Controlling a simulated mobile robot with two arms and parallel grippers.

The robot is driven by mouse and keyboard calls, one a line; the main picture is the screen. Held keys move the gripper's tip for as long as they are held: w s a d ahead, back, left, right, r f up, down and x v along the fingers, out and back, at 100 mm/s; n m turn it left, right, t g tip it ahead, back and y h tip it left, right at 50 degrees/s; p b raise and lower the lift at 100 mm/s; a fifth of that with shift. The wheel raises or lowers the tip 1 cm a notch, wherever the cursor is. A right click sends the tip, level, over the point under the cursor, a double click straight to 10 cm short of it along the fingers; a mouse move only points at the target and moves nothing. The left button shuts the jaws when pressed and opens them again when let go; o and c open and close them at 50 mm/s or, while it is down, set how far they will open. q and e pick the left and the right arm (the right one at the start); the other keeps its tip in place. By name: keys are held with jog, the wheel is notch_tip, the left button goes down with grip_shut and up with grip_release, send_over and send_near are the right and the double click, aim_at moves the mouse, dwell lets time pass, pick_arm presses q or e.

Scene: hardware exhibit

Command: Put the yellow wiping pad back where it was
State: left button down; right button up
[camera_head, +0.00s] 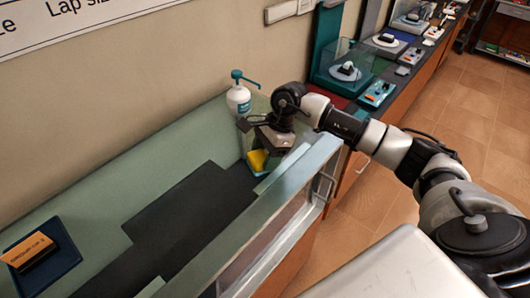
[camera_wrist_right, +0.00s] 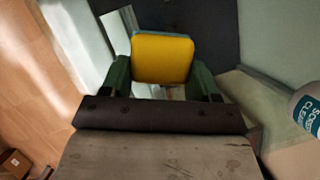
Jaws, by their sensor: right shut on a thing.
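The yellow wiping pad (camera_head: 258,160) is at the far end of the glass-fronted counter, just below my right gripper (camera_head: 262,148). In the right wrist view the pad (camera_wrist_right: 162,58) sits between the two green fingers of my right gripper (camera_wrist_right: 162,78), which is shut on it. A pale layer shows along the pad's edge. I cannot tell whether the pad touches the surface under it. My left gripper is not in view.
A white cleaner bottle (camera_head: 238,99) with a teal pump stands close behind the gripper, also at the wrist view's right edge (camera_wrist_right: 307,112). A dark tray (camera_head: 62,262) with an orange-topped box (camera_head: 30,250) lies at left. A clear counter front (camera_head: 275,240) borders the dark mat (camera_head: 185,215).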

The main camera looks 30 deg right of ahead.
jog(key=o, duration=0.9)
jog(key=shift+f, duration=0.1)
jog(key=shift+r+p, duration=0.25)
jog(key=shift+p, duration=0.1)
jog(key=b+v, duration=0.5)
jog(key=v, duration=0.7)
jog(key=shift+f, duration=0.15)
